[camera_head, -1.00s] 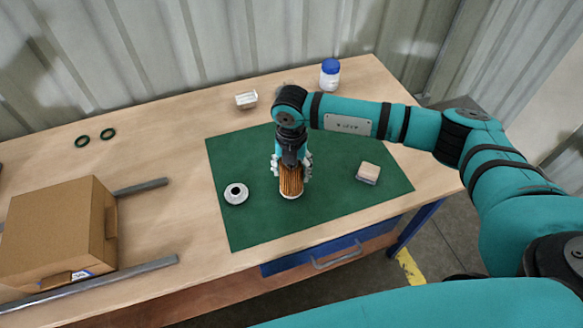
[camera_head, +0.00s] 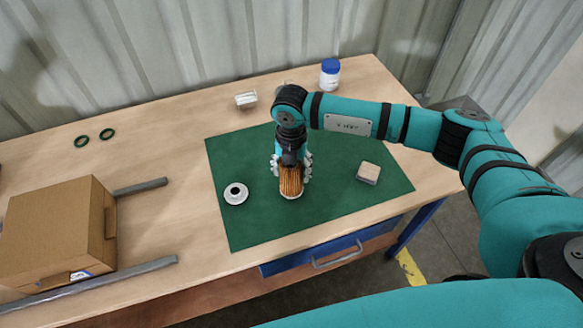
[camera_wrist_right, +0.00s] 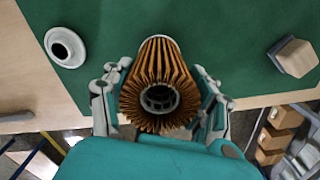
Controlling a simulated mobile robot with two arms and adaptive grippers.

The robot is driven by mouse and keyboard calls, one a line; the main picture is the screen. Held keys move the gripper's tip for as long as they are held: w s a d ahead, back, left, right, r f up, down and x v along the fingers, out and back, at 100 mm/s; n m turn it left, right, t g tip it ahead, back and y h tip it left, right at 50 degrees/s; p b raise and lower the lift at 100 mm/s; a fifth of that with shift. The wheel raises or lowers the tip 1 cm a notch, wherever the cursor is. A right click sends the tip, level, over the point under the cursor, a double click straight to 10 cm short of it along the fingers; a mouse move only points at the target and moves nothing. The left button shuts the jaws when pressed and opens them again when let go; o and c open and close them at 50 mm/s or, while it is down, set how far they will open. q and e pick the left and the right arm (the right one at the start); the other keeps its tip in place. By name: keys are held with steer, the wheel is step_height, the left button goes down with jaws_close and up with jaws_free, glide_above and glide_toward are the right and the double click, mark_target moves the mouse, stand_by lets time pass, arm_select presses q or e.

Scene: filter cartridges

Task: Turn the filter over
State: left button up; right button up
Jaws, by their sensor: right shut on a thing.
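The filter (camera_head: 291,181) is an orange-brown pleated cylinder with a pale end, on or just above the green mat (camera_head: 325,205); I cannot tell which. In the right wrist view the filter (camera_wrist_right: 159,85) shows its pleats and an open dark core facing the camera. My right gripper (camera_head: 291,170) comes down over it from above and is shut on it, with one finger on each side. The fingers also show in the right wrist view (camera_wrist_right: 160,98). My left gripper is not in view.
A white round cap (camera_head: 236,193) lies left of the filter, and a beige block (camera_head: 368,173) lies right. A cardboard box (camera_head: 55,235) stands at the left between grey rails.

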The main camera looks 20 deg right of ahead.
steer(key=shift+f+b, duration=0.5)
steer(key=shift+f, duration=0.1)
steer(key=o, duration=1.3)
step_height(320, 180, up, 12)
steer(key=shift+s+r, duration=0.1)
